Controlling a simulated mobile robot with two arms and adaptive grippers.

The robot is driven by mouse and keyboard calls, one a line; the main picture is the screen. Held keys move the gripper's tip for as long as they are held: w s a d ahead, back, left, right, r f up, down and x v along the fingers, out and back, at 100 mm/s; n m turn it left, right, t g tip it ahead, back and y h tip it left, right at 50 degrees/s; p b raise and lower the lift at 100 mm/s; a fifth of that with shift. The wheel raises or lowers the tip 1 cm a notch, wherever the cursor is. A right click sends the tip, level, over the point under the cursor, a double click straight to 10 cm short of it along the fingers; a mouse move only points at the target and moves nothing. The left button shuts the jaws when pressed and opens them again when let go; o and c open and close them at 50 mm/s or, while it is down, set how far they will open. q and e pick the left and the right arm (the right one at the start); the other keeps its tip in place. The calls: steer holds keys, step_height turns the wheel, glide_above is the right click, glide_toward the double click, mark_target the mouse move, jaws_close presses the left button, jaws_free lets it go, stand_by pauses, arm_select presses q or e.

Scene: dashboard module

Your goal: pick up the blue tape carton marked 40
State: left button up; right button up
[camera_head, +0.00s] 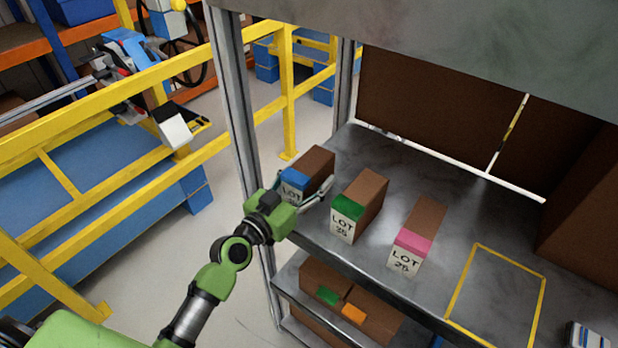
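The carton with blue tape (316,164) is brown and stands at the left end of the grey shelf. Its white front label begins with "LOT"; the number is partly hidden by my gripper, so I cannot read it. My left gripper (306,192) reaches in from the front left, right at this carton. One finger runs along the carton's right side; the other is mostly hidden. I cannot tell whether the fingers press on the carton. My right gripper is not in view.
A green-tape carton (361,200) marked LOT 25 stands just right of the gripper. A pink-tape carton (421,232) stands further right. An empty yellow outline (462,275) marks the shelf (440,180). A metal post (236,110) rises left. More cartons (375,306) sit below.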

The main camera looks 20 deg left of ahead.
arm_select(q)
steer(key=c, duration=1.2)
steer(key=shift+r, duration=0.1)
steer(key=shift+c, duration=0.3)
